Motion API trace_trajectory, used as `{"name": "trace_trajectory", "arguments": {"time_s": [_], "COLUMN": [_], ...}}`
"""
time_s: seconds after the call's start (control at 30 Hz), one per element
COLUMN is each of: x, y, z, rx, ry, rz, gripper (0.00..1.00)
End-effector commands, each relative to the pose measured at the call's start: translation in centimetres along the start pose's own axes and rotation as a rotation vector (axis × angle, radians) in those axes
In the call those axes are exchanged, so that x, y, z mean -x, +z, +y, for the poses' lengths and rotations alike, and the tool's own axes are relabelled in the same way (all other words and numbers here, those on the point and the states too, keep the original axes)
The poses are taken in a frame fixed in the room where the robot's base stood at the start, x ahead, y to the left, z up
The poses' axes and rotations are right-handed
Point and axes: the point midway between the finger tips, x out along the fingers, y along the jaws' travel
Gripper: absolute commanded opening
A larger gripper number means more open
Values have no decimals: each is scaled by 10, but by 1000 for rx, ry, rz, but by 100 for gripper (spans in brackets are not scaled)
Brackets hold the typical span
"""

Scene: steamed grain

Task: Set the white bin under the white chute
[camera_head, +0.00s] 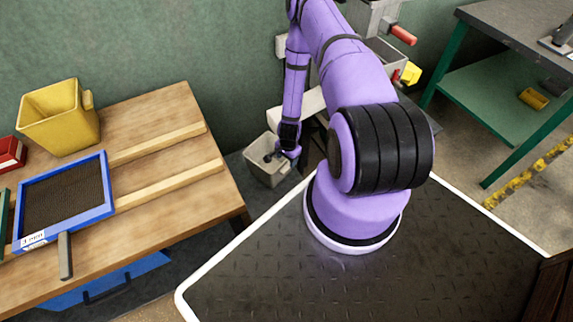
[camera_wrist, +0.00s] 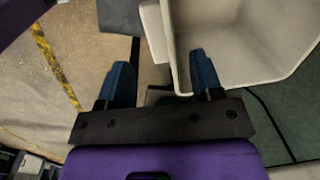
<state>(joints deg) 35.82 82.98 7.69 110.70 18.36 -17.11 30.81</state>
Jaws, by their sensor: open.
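The white bin (camera_head: 268,172) stands low beside the wooden table, near the foot of the wall. In the wrist view the white bin (camera_wrist: 240,45) fills the upper right, with a tab on its near side. My gripper (camera_head: 280,155) is at the bin's right side in the head view. In the wrist view my gripper (camera_wrist: 160,78) is open, one finger outside the bin's wall and the other overlapping its inside. I cannot tell whether either finger touches it. The white chute (camera_head: 305,104) appears to slope above the bin, partly hidden by my arm.
A grey machine (camera_head: 382,52) with red and yellow handles stands behind my arm. The wooden table (camera_head: 180,115) holds a yellow bin (camera_head: 58,120) and a blue-framed sieve (camera_head: 107,205). A green-legged bench (camera_head: 500,95) is at right. Yellow-striped floor lies right.

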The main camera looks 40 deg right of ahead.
Motion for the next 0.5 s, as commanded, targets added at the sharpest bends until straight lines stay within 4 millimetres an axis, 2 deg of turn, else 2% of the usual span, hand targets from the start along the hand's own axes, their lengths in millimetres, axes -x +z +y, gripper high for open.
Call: {"name": "trace_trajectory", "arguments": {"time_s": [0.03, 0.2, 0.5], "x": [10, 33, 48], "y": [0, 0, 0], "z": [0, 0, 0], "rx": [0, 0, 0], "ry": [-1, -1, 0], "rz": [1, 1, 0], "gripper": [60, 60, 60]}}
